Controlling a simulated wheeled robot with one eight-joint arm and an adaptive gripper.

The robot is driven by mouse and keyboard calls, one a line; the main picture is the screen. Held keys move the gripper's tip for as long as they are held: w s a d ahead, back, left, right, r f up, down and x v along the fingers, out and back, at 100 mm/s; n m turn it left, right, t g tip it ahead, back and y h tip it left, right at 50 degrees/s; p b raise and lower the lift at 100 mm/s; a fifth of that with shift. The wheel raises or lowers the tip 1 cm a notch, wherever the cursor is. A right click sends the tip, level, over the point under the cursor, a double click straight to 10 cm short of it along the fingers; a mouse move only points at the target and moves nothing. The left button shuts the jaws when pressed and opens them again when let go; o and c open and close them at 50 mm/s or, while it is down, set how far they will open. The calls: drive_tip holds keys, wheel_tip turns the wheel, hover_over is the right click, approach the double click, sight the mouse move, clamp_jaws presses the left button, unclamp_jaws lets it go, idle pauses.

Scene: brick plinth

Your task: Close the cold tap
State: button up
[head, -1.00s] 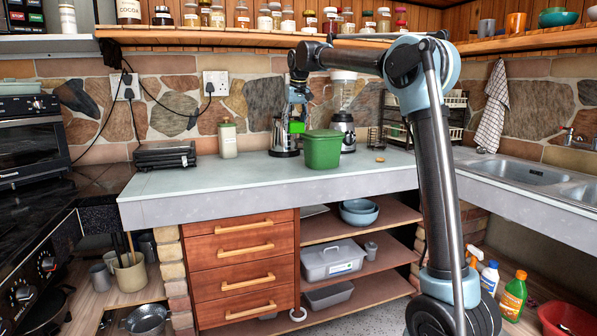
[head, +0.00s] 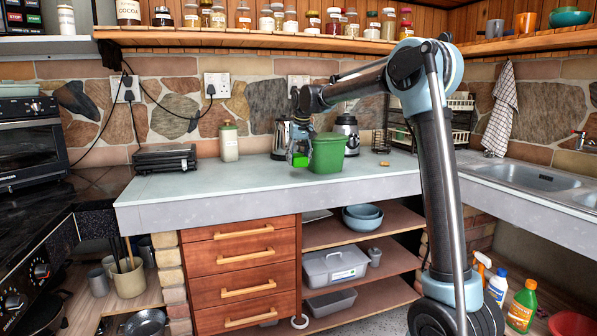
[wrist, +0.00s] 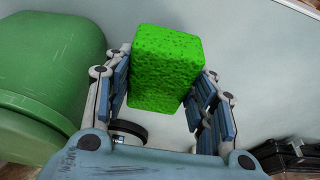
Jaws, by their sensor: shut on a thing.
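My gripper (head: 300,152) is shut on a bright green sponge (head: 299,160). It holds the sponge over the counter, just left of a green bin. In the wrist view the sponge (wrist: 164,62) sits between the two fingers of my gripper (wrist: 162,88). A metal tap (head: 585,140) stands behind the sink at the far right of the head view, partly cut off by the picture edge. It is too small to tell a cold handle or whether water runs. My gripper is far to the left of it.
The green bin (head: 327,153) stands close beside my gripper and shows in the wrist view (wrist: 45,65). A kettle (head: 280,140) and blender (head: 347,133) stand behind. A dish rack (head: 455,120) lies between there and the sink (head: 530,178). The front left counter is clear.

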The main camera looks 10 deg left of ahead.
drive_tip(key=shift+f, duration=2.45)
drive_tip(key=o, duration=0.9)
drive_tip(key=shift+o, duration=0.2)
drive_tip(key=v, duration=1.2)
drive_tip(key=shift+d, duration=0.15)
